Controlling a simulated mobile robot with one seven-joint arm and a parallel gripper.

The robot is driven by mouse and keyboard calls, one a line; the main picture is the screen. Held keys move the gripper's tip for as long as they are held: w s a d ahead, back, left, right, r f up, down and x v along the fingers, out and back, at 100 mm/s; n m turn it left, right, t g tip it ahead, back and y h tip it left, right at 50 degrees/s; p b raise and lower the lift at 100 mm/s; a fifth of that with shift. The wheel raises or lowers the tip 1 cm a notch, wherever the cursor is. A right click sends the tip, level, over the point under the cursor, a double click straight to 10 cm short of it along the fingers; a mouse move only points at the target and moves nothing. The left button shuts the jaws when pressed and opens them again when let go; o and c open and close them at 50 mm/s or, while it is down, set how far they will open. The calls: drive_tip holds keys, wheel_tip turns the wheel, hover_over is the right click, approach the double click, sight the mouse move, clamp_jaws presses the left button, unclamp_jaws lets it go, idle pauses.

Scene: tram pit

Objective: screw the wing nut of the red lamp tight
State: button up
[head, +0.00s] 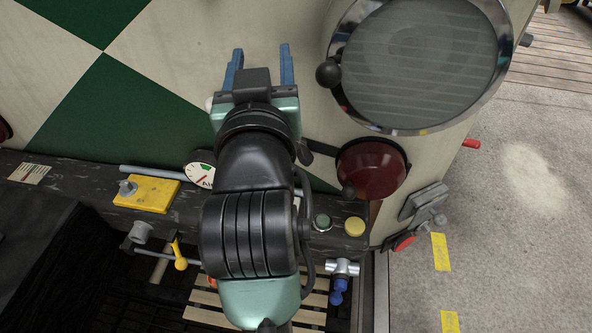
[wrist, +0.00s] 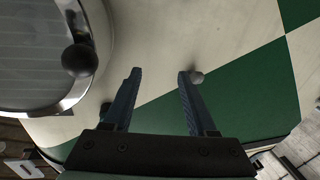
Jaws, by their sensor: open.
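The red lamp (head: 378,170) is a round, dark-red lens in a black rim on the cream panel, right of my arm in the head view. A small dark knob (head: 349,190) sits at its lower left rim. I cannot make out a wing nut for certain. My gripper (head: 261,52) has two blue fingers, apart with nothing between them, and is above and left of the red lamp. In the wrist view the open fingers (wrist: 160,73) point at the cream and green panel. The red lamp is not visible there.
A large round headlamp (head: 425,65) with a black ball knob (head: 328,74) is right of my gripper. A dark ledge below carries a yellow plate (head: 147,193) and a yellow button (head: 355,226).

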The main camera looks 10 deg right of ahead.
drive_tip(key=d+f+n+g+h, duration=0.15)
drive_tip(key=d+f+h, duration=0.25)
drive_tip(key=f, duration=1)
drive_tip(key=n+b, duration=0.2)
drive_tip(key=n, duration=0.5)
approach(296, 160)
drive_tip(key=shift+t, duration=0.25)
drive_tip(key=x, duration=1.1)
drive_tip(key=shift+w+d+f, duration=0.1)
drive_tip(key=shift+w+d, duration=0.05)
drive_tip(key=shift+w, duration=0.15)
clamp_jaws()
